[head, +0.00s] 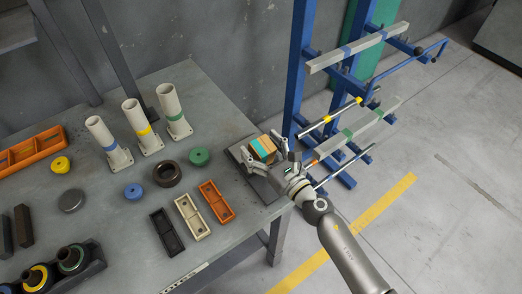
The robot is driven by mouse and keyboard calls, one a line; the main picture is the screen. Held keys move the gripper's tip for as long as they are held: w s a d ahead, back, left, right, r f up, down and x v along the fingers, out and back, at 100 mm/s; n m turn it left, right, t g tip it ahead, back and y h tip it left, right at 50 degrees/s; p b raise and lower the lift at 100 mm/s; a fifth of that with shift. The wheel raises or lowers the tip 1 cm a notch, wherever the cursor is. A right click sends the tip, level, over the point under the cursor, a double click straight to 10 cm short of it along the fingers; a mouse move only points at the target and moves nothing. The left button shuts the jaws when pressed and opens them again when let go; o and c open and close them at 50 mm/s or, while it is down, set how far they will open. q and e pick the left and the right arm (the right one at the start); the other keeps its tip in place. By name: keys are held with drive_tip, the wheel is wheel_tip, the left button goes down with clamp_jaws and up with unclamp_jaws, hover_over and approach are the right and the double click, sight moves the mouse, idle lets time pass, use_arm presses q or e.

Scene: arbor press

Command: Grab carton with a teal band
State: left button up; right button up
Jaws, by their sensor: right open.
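The carton with a teal band (261,148) is a small brown box near the right edge of the grey workbench, on a dark flat plate (264,187). Its teal stripe faces up. My right gripper (263,152) is open and comes in from the right. Its fingers reach to the carton, one towards its near left side and one towards its far right side. I cannot tell whether they touch it. The gripper hides part of the carton's right side. My left gripper is not in view.
Black, cream and orange trays (190,216) lie left of the plate. Three pale tubes with coloured bands (138,126) stand behind, with rings and discs (167,173) nearby. A blue rack (298,70) holding bars stands right of the bench.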

drive_tip(key=shift+c, duration=0.3)
drive_tip(key=c, duration=1.2)
drive_tip(key=shift+r, duration=0.1)
